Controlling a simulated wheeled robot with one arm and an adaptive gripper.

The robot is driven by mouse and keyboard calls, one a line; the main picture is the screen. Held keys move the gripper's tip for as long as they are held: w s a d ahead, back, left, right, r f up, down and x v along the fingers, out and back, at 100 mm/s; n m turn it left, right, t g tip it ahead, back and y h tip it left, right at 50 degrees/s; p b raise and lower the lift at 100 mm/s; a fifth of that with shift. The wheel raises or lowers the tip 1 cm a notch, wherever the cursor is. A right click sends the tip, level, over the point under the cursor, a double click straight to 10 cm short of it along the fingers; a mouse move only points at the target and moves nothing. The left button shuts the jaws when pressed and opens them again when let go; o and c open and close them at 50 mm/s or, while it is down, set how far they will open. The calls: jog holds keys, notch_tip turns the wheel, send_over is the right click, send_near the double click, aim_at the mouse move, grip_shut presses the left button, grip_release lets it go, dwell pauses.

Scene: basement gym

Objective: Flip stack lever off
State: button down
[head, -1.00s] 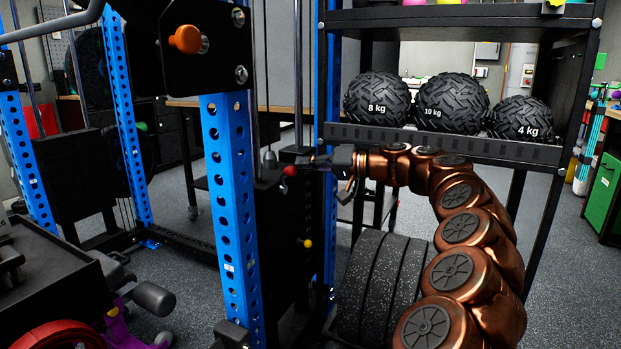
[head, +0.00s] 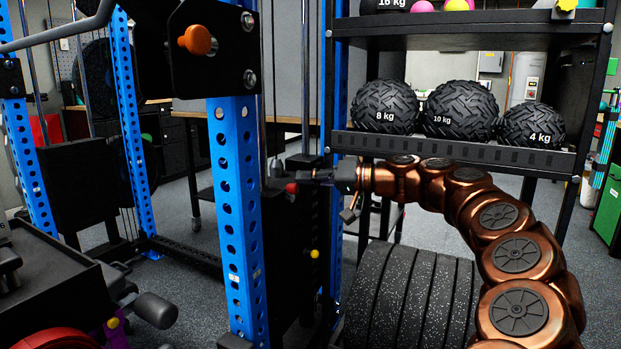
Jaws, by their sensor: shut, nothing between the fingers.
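A small lever with a red ball tip (head: 291,188) sits at the dark weight stack (head: 292,225), behind the front blue upright. My gripper (head: 304,177) reaches in from the right at that height. It is shut with nothing between its fingers. Its tips are right beside the red ball; I cannot tell whether they touch it. Most of the lever's shaft is hidden or too dark to make out.
The front blue upright (head: 237,210) stands just left of the lever. A yellow knob (head: 314,253) is lower on the stack. A shelf (head: 455,148) with heavy balls is above my arm, and black weight plates (head: 410,295) stand below it.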

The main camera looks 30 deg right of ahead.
jog(key=shift+a, duration=0.1)
dwell(0.3)
notch_tip(320, 180, up, 4)
jog(key=d+p, duration=0.2)
jog(key=p, duration=0.2)
jog(key=f+p+v, duration=0.1)
jog(key=v, duration=0.8)
jog(key=shift+r+p, duration=0.35)
jog(key=shift+r, duration=0.1)
jog(key=shift+s+d, duration=0.1)
jog(key=shift+s, duration=0.05)
